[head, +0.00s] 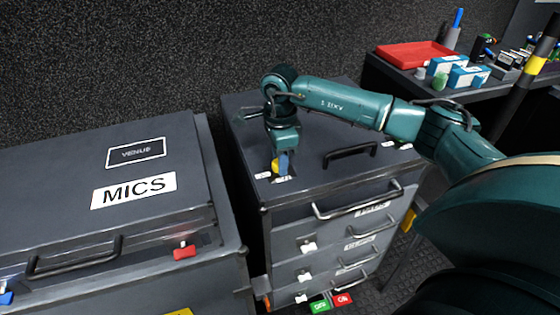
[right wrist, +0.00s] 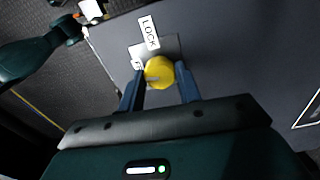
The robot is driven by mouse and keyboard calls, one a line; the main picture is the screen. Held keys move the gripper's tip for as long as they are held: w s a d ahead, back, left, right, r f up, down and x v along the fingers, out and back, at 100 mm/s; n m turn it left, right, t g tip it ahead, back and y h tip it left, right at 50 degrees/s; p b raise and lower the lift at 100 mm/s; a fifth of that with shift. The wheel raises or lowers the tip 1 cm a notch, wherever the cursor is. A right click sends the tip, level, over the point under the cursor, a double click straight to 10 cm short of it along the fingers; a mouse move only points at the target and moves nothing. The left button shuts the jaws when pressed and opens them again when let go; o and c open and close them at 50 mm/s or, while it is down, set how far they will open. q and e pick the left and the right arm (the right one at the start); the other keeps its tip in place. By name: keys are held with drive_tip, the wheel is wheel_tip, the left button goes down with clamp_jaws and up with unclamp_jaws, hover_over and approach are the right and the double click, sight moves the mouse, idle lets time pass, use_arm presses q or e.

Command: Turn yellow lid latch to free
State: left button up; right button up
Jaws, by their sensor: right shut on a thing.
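The yellow lid latch (head: 276,168) is a round knob on top of the grey drawer case, near its front left corner. In the right wrist view the yellow latch (right wrist: 159,70) sits on a metal plate beside a white LOCK label (right wrist: 149,33). A second small label beside the knob is mostly hidden. My right gripper (head: 281,165) points down at the latch from above. Its blue fingers (right wrist: 160,88) are shut on the knob, one on each side. My left gripper is not in view.
The drawer case (head: 310,130) has a black lid handle (head: 350,154) and several front drawers. A MICS case (head: 80,200) with a red latch (head: 184,250) stands at the left. A bench with a red tray (head: 415,54) is at the back right.

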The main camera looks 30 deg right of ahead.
drive_tip(key=shift+n, duration=0.7)
drive_tip(key=o, duration=1)
drive_tip(key=shift+r, duration=0.1)
wheel_tip(320, 180, up, 13)
idle(0.4)
